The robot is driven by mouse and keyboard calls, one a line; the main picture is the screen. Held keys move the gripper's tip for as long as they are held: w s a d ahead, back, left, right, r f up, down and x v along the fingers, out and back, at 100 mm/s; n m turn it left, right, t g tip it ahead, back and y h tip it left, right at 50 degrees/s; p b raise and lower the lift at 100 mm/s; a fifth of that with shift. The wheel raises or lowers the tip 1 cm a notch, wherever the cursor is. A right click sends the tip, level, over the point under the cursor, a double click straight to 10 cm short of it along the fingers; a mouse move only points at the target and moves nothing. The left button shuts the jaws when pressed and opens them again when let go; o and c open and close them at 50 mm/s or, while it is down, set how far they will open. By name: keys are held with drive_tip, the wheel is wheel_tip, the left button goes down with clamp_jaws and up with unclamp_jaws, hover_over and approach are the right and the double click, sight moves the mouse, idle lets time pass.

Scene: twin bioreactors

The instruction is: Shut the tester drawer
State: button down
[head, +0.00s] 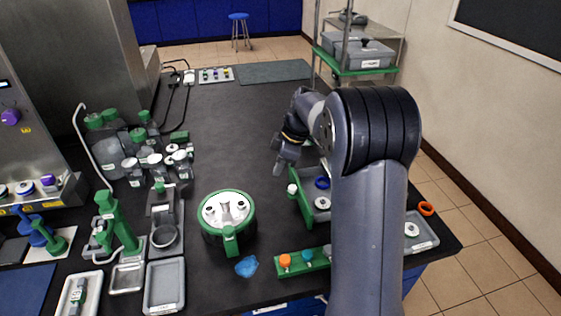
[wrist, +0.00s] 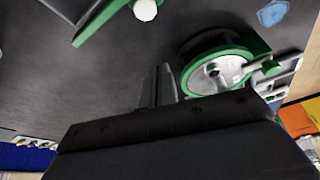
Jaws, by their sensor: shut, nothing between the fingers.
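The tester drawer has a long green front (head: 303,207) with a white knob (head: 292,188). Behind the front is a grey tray part with a blue ring (head: 322,183) and a white ring (head: 322,203). The drawer stands out, open; my arm hides its right side and the tester body. In the wrist view the green front (wrist: 97,22) and white knob (wrist: 145,10) show at the top edge. My gripper (head: 278,169) is shut and empty, a little beyond and left of the knob, apart from it. Its fingers (wrist: 158,85) are together in the wrist view.
A round green-rimmed lidded vessel (head: 227,214) stands left of the drawer. Bottles (head: 140,150) crowd the left. The bench (head: 235,125) beyond my gripper is clear.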

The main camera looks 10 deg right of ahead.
sight(288, 191)
drive_tip(key=x, duration=0.5)
drive_tip(key=shift+a+f+p, duration=0.2)
drive_tip(key=shift+f+p, duration=0.2)
drive_tip(key=d, duration=0.1)
drive_tip(key=d+p, duration=0.1)
drive_tip(key=d, duration=0.1)
drive_tip(key=shift+s+f, duration=0.1)
drive_tip(key=shift+s, duration=0.3)
drive_tip(key=shift+s+d+f, duration=0.1)
drive_tip(key=shift+d, duration=0.3)
drive_tip(key=shift+d+f, duration=0.1)
drive_tip(key=shift+d, duration=0.25)
drive_tip(key=d+b, duration=0.2)
drive_tip(key=d, duration=0.7)
drive_tip(key=shift+d+b, duration=0.15)
drive_tip(key=shift+b, duration=0.25)
